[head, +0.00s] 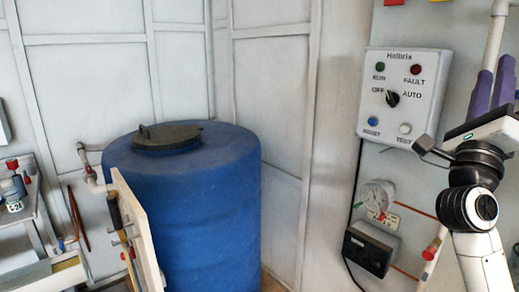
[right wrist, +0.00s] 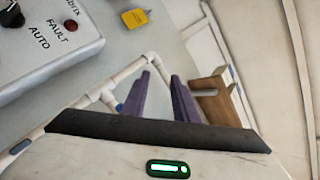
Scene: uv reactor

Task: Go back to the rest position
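My right gripper (head: 496,68) is at the right edge of the head view, raised beside the grey control box, with its two purple fingers pointing up. In the right wrist view, the fingers of this gripper (right wrist: 162,80) stand apart with nothing held between them. White pipes and the wall show behind the fingers there. My left gripper is in neither view.
The grey control box (head: 403,95) with a selector knob is on the wall, above a gauge (head: 377,196) and a black box (head: 371,249). A blue tank (head: 205,205) stands in the middle. A yellow tag (right wrist: 135,18) and a wooden bracket (right wrist: 215,98) are near the right gripper.

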